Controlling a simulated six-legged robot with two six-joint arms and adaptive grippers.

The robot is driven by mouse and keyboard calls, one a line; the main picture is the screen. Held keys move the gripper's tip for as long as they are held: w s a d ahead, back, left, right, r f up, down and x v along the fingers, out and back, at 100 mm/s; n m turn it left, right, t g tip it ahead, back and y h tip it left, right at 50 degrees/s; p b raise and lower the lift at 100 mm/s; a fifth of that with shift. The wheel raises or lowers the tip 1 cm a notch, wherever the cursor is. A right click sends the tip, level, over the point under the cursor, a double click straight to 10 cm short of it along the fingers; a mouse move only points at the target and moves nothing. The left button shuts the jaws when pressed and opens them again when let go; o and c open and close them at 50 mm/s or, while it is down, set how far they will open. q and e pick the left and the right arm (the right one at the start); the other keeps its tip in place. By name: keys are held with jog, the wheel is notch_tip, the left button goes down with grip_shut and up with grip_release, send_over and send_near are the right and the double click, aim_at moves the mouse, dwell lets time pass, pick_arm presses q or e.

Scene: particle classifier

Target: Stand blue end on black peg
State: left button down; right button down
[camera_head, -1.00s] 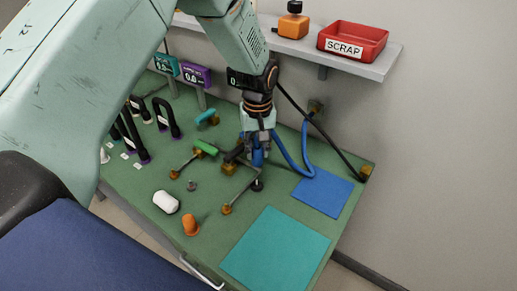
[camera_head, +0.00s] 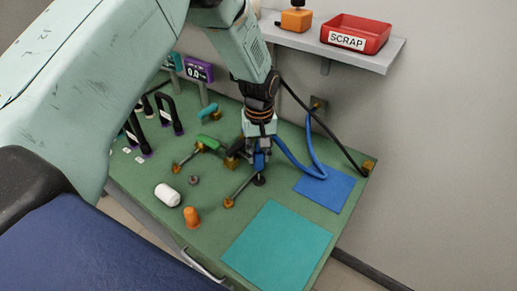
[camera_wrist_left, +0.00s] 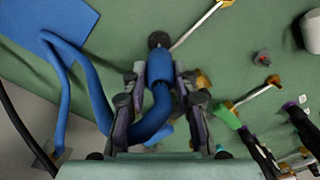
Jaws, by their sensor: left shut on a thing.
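My left gripper (camera_head: 259,150) points down at the far middle of the green bench and is shut on the blue end (camera_head: 260,163) of a blue hose. In the left wrist view, the fingers (camera_wrist_left: 160,82) lie on both sides of the blue end (camera_wrist_left: 160,64), and the hose curls back beneath the gripper. The black peg (camera_head: 259,181) is just below the blue end; its round dark shape also shows beyond that end in the left wrist view (camera_wrist_left: 158,39). I cannot tell whether they touch. My right gripper is not in view.
A metal rod with a brass end (camera_head: 229,203) lies beside the peg. A green-handled clamp (camera_head: 208,142) is to the left. A blue mat (camera_head: 328,190) and a teal mat (camera_head: 277,248) lie flat. The red scrap bin (camera_head: 356,36) is on the wall shelf.

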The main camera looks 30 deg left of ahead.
pick_arm(q)
jog(key=shift+w+f+b, duration=0.25)
jog(key=shift+f+b, duration=0.05)
jog(key=shift+f, duration=0.65)
jog(key=shift+w+a+f, duration=0.1)
jog(key=shift+a+f, duration=0.05)
jog(key=shift+f, duration=0.1)
jog(key=shift+s+r, duration=0.25)
jog(key=shift+s, duration=0.05)
jog(key=shift+w, duration=0.15)
jog(key=shift+w+f, duration=0.1)
jog(key=shift+f, duration=0.05)
jog(key=shift+s, duration=0.2)
